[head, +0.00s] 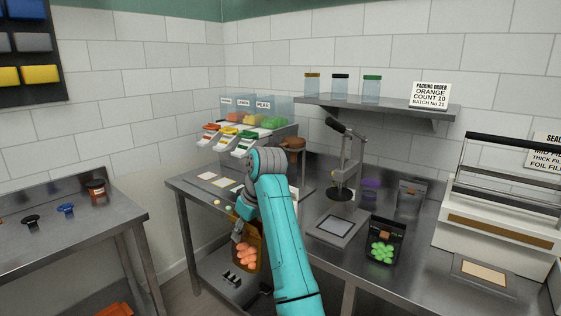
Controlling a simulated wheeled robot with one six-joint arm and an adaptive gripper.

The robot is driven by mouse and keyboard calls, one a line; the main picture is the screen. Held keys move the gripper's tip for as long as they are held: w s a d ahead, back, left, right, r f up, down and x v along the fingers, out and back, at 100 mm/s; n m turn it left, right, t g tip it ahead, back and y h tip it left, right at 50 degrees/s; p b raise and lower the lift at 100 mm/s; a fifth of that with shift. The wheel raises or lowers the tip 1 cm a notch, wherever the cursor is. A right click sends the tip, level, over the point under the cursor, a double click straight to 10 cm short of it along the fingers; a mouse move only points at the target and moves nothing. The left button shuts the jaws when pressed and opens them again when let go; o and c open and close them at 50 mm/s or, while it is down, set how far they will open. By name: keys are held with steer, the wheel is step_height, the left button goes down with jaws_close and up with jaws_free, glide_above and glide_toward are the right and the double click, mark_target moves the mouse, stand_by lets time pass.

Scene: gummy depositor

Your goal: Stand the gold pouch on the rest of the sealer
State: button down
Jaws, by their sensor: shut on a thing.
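The gold pouch (251,240) shows orange gummies through its front and hangs upright beyond the front edge of the steel counter. My gripper (239,232) is shut on the pouch near its upper left side. My teal arm hides part of the pouch and the counter behind it. The sealer (480,210) is the white machine with a black bar at the right. Its rest (484,273), a low metal plate with a tan pad, lies in front of it and looks empty.
A black pouch with green gummies (383,250) stands on the counter left of the sealer. A grey pouch (409,198) stands behind it. A lever press (345,180) and a scale plate (336,226) are in the middle. Dispensers (240,140) stand at the back left.

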steer(key=s+d+f+m+t+h, duration=0.1)
steer(key=s+d+f+m, duration=0.15)
steer(key=d+f, duration=0.6)
steer(key=s+d+f+m+h, duration=0.15)
steer(key=d+f+m, duration=0.25)
steer(key=d+f, duration=0.5)
steer(key=s+d+f+m+t+h, duration=0.1)
steer(key=s+d+f+m, duration=0.25)
steer(key=d+f, duration=0.6)
steer(key=s+d+f, duration=0.1)
steer(key=s+f, duration=1.6)
steer(key=f, duration=0.1)
steer(key=shift+s+d+m, duration=0.15)
steer(key=shift+s+m, duration=0.15)
steer(key=shift+s, duration=0.1)
